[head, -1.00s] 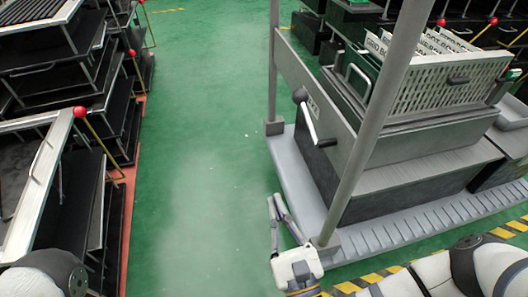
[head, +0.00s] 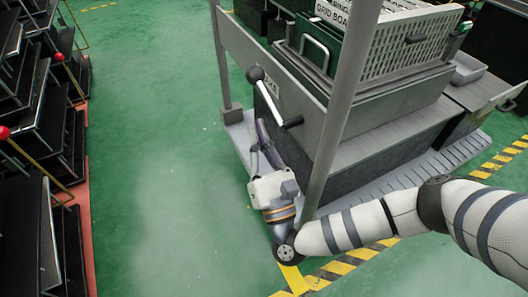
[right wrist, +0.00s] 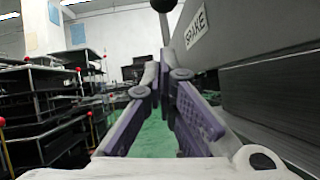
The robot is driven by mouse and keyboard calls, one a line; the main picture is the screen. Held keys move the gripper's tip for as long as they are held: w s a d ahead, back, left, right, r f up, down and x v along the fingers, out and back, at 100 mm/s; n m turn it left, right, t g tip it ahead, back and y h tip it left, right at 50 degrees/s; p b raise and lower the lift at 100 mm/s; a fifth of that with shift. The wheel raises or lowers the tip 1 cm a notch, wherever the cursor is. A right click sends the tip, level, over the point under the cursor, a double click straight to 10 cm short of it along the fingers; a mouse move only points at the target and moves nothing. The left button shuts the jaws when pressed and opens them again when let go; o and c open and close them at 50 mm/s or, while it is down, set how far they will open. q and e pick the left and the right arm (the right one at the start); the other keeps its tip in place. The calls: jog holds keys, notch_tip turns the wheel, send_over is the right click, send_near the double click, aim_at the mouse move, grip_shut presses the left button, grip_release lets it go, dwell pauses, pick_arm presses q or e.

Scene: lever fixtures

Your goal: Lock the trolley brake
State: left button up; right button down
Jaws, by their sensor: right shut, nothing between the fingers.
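The trolley (head: 330,120) is a grey platform with posts, carrying crates, at the centre right of the head view. Its brake lever (head: 272,98) has a black ball knob (head: 255,74) and a pale arm on the trolley's end panel. The panel bears a white sign, which reads BRAKE (right wrist: 196,27) in the right wrist view. My right gripper (head: 259,132) is shut and empty, pointing up just left of and below the lever, apart from it. The knob also shows at the top of the right wrist view (right wrist: 163,4), beyond the fingertips. My left gripper is not in view.
Black shelving racks (head: 40,130) with red-balled levers (head: 58,56) stand on the left. Green floor (head: 160,150) lies open between racks and trolley. A trolley post (head: 340,110) rises close to my right arm. Yellow-black floor tape (head: 345,265) runs at the near side.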

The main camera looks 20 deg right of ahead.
jog(key=w+r, duration=0.2)
jog(key=r, duration=0.1)
jog(key=w+r+p, duration=0.1)
jog(key=r, duration=0.1)
jog(key=shift+d, duration=0.4)
